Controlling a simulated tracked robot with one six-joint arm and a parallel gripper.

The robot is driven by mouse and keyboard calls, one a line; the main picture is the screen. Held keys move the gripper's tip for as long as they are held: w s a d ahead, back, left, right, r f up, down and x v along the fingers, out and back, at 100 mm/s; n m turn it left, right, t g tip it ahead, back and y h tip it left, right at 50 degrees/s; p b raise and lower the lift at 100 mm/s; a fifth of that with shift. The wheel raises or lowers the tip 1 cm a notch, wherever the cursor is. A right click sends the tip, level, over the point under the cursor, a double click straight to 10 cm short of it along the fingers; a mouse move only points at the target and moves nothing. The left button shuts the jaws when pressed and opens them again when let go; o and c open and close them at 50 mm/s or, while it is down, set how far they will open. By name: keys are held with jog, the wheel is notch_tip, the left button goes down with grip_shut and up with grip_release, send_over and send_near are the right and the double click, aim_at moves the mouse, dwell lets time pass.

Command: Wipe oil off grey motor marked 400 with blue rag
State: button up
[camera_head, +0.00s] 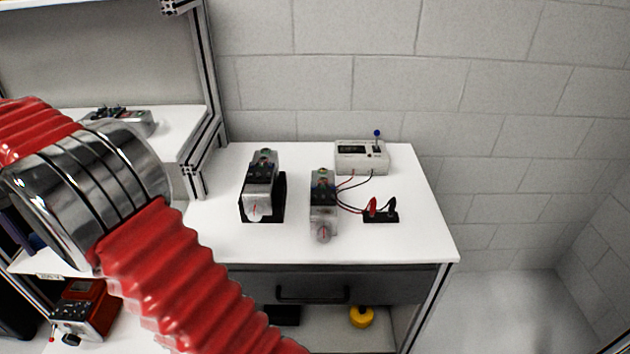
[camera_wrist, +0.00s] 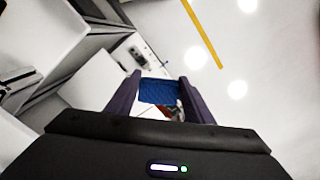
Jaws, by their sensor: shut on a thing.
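In the wrist view my gripper (camera_wrist: 158,92) is shut on the blue rag (camera_wrist: 158,91), which shows as a blue patch between the two dark fingers. The gripper and the rag are out of the head view, where only my red arm shows. Two grey motors are on the white table in the head view. One motor (camera_head: 260,185) sits on a black base at the left. The other motor (camera_head: 323,200) stands to its right with wires attached. The marking 400 and any oil are too small to make out.
A white box with a blue-tipped lever (camera_head: 362,157) stands at the table's back right. Red and black clips (camera_head: 381,213) are wired near the right motor. The white table (camera_head: 410,245) has clear room along its front. A drawer (camera_head: 340,286) is below.

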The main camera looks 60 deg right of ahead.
jog(key=s+d+r+m, duration=0.15)
jog(key=s+d, duration=0.35)
jog(key=d, duration=0.5)
jog(key=s+d+r+m, duration=0.15)
jog(key=s+d, duration=0.25)
jog(key=d, duration=0.6)
jog(key=s+d+r+m, duration=0.1)
jog(key=s+d+m, duration=0.3)
jog(key=d, duration=0.6)
jog(key=s+d+m, duration=0.1)
jog(key=s+d, duration=0.4)
jog(key=s, duration=0.3)
jog(key=s+d+m, duration=0.1)
jog(key=s+d, duration=0.4)
jog(key=s, duration=0.4)
jog(key=s+d+f, duration=0.1)
jog(key=s+f, duration=0.2)
jog(key=s, duration=1)
jog(key=shift+f, duration=0.4)
jog(key=shift+d, duration=0.1)
jog(key=shift+f, duration=0.1)
